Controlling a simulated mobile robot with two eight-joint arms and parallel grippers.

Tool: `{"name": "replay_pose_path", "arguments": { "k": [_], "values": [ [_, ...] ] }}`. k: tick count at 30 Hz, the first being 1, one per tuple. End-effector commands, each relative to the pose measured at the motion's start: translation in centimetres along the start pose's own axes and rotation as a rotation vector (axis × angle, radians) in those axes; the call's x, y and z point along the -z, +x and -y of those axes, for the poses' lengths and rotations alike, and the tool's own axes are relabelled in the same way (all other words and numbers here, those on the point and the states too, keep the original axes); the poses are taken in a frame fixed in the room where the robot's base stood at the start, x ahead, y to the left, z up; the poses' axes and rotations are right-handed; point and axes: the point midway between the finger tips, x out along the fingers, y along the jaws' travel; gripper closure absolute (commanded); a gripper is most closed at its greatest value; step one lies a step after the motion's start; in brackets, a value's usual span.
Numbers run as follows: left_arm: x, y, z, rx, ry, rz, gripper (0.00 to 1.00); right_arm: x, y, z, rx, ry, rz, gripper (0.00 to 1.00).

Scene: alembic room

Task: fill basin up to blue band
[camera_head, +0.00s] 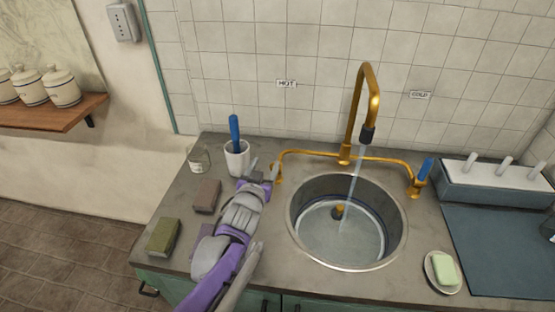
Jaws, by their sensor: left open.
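The round steel basin (297,236) is set in the counter. A thin stream of water (353,190) runs from the brass faucet (375,90) into it. Shallow-looking water (330,238) covers the basin floor, with a dark blue band around the inner wall; the exact level against the band is hard to tell. A dark and orange plug piece (338,211) shows near the middle. My left gripper (263,172) is open beside the left, hot-side tap end (277,170); whether they touch is unclear. The cold tap's blue handle (426,169) stands upright at right. My right gripper is out of view.
A white cup (237,160) with a blue-handled tool and a small glass jar (199,159) stand behind my left arm. Brown (207,196) and green (163,237) blocks lie left. A soap dish (431,275) and a blue-grey drainer (490,190) are right.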

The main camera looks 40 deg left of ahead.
Motion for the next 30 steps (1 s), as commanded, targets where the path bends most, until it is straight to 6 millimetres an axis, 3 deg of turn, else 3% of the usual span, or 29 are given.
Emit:
{"name": "replay_pose_path", "arguments": {
  "k": [2,3,6,14,17,30],
  "values": [
    [-0.7,-1.3,-0.4,-0.029,0.05,-0.099,0.39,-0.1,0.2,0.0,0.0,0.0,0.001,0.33],
    [-1.9,-2.0,-0.7,-0.046,0.078,-0.146,0.39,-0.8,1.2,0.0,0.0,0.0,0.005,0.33],
    [-4.2,-2.4,-1.0,-0.061,0.102,-0.18,0.39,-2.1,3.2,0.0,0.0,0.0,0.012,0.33],
    [-5.2,-2.2,-1.2,-0.067,0.111,-0.193,0.39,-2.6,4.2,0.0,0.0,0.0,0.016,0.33],
    [-5.0,-1.2,-1.3,-0.067,0.111,-0.193,0.39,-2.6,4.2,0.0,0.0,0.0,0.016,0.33],
    [-3.5,6.4,-1.9,-0.067,0.109,-0.192,0.39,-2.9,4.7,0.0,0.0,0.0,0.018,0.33]
  ]
}}
